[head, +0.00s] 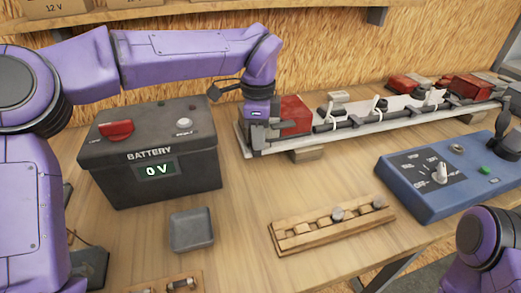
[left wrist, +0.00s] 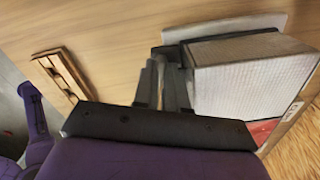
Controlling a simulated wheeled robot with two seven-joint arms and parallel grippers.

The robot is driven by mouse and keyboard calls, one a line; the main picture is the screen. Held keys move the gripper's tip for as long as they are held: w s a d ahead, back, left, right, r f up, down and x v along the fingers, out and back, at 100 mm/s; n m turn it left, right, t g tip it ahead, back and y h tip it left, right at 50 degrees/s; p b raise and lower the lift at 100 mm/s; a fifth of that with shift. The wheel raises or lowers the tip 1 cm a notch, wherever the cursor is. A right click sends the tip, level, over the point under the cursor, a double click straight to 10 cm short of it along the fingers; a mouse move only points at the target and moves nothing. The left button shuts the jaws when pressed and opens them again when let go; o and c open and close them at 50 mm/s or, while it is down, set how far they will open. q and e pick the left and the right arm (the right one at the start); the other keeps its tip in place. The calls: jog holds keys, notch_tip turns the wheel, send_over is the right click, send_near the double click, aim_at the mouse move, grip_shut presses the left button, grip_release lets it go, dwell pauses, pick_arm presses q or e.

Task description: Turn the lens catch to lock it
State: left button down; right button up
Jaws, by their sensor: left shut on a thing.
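My left gripper (head: 256,138) points down at the left end of the trailer light board (head: 350,138), just left of the red lamp (head: 293,114). In the left wrist view its two fingers (left wrist: 166,84) are close together on a small light-coloured piece (left wrist: 173,82), which looks like the lens catch. The piece is mostly hidden by the fingers, and I cannot tell its angle. Right beside the fingers is the lamp's pale, ribbed box-like face (left wrist: 245,75), with red (left wrist: 262,131) below it. My right gripper is not in view; only part of my right arm shows at the lower right.
A black battery box (head: 150,160) reading 0 V stands at the left, with a small grey tray (head: 191,230) in front. A wooden rack (head: 330,227) holds small parts. A blue switch box (head: 445,175) is at the right. Bare bench lies between the rack and board.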

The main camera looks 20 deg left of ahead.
pick_arm(q)
jog(key=n+b, duration=0.3)
jog(key=shift+w+a+f+b, duration=0.1)
jog(key=shift+f+b, duration=0.2)
jog(key=shift+f, duration=0.1)
jog(key=shift+r+n+b, duration=0.15)
jog(key=shift+n+b, duration=0.55)
jog(key=shift+b, duration=0.05)
jog(key=c, duration=1.2)
grip_release()
jog(key=shift+r, duration=0.1)
jog(key=shift+a+r, duration=0.1)
